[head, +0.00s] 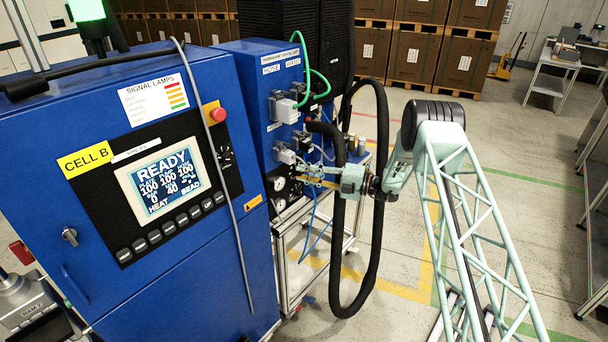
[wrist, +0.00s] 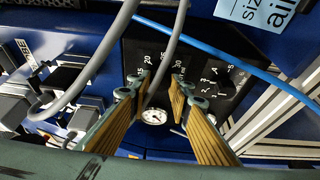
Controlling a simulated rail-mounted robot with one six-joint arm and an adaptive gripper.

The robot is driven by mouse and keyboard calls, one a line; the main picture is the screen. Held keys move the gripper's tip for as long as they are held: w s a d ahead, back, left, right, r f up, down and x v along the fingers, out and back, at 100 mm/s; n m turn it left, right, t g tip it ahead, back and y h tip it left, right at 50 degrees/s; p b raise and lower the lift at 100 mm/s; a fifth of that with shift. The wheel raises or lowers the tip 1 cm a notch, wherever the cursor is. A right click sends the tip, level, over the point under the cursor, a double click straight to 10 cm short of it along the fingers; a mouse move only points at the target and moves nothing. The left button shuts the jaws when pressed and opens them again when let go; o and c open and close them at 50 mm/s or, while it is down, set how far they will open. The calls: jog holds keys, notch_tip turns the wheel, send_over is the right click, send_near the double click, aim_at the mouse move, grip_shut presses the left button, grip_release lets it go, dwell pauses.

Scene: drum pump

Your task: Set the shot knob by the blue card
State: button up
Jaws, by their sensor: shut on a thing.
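My gripper (head: 318,180) reaches the front of the blue pump cabinet in the head view. In the wrist view its two yellow-padded fingers (wrist: 158,97) are shut on the dark shot knob (wrist: 164,86), below a scale whose readable numbers include 15, 20 and 30. The fingertips and a grey cable hide most of the knob, so its pointer setting cannot be read. The blue card (wrist: 268,12) is at the top right of the wrist view, partly cut off, with "size" legible. A smaller numbered knob (wrist: 223,81) sits to the right of the fingers.
Grey cables (wrist: 105,50) and a blue hose (wrist: 220,58) cross near the fingers. A white gauge (wrist: 154,116) lies below them. Thick black hoses (head: 378,180) loop beside my wrist. The control cabinet (head: 75,225) with its READY screen (head: 163,180) stands at left; open floor lies right.

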jog(key=o, duration=0.8)
jog(key=shift+o, duration=0.2)
jog(key=shift+d, duration=0.15)
jog(key=v, duration=1.1)
jog(key=shift+d, duration=0.3)
jog(key=shift+s, duration=0.15)
